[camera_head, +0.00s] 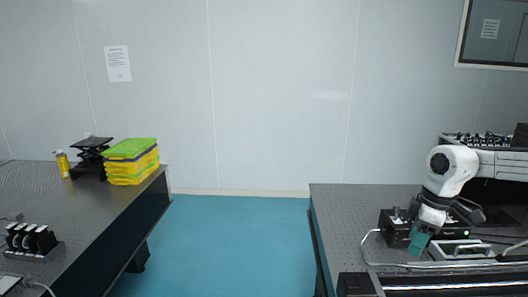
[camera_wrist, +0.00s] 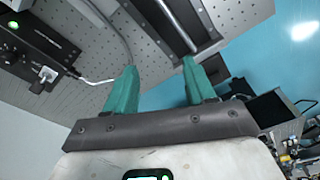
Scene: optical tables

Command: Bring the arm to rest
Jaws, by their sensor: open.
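My white arm (camera_head: 453,170) reaches in from the right over the right optical table (camera_head: 345,215). My gripper (camera_head: 418,243) is low over that table, its teal fingers pointing down beside a black box (camera_head: 395,228). In the wrist view my gripper (camera_wrist: 157,82) shows two teal fingers spread apart, with nothing between them. The perforated table top (camera_wrist: 238,14) lies beyond the fingertips. Whether the fingers touch anything cannot be told.
A white cable (camera_head: 372,258) loops from the black box across the table. A silver-handled device (camera_head: 462,250) stands right of my gripper. The teal floor (camera_head: 235,240) between the tables is clear.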

